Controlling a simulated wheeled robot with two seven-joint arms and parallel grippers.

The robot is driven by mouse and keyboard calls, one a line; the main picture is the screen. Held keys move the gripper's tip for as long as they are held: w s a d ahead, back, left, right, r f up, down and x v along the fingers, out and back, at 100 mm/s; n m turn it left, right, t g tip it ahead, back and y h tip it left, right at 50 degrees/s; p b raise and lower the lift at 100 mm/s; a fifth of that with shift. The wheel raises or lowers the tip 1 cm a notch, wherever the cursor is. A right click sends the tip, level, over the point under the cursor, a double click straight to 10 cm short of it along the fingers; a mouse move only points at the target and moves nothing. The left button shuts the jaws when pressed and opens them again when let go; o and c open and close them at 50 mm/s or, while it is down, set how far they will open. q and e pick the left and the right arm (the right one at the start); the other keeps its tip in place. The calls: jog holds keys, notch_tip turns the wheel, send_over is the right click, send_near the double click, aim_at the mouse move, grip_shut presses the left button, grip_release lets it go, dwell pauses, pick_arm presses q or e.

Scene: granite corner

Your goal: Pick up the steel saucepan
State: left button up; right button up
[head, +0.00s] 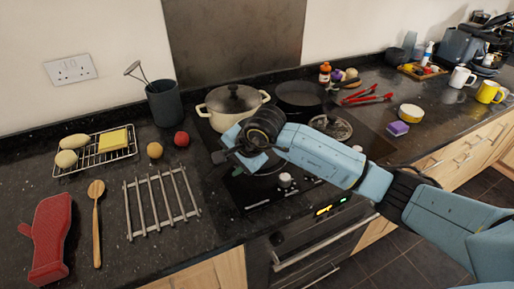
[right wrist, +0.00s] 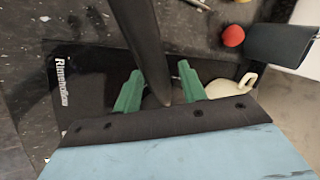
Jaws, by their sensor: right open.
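The steel saucepan is mostly hidden behind my right gripper and wrist in the head view. A dark stub (head: 219,157) sticking out left of the gripper there looks like its handle end. In the right wrist view a long dark handle (right wrist: 140,35), apparently the saucepan's, runs down between the green fingertips. My right gripper (head: 240,160) is over the front left of the hob, and its open fingers (right wrist: 160,88) stand on either side of the handle. I cannot tell whether they touch it. My left gripper is not in view.
A cream lidded pot (head: 233,101) stands just behind the gripper, with a black frying pan (head: 300,95) beside it. A steel trivet (head: 160,203), a red ball-like item (head: 181,139) and a dark utensil pot (head: 165,103) are to the left. Red tongs (head: 362,97) lie back right.

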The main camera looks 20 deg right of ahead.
jog(key=shift+c, duration=0.2)
grip_shut()
dwell(1.1)
jog(key=shift+w+r, duration=0.15)
jog(key=shift+r, duration=0.2)
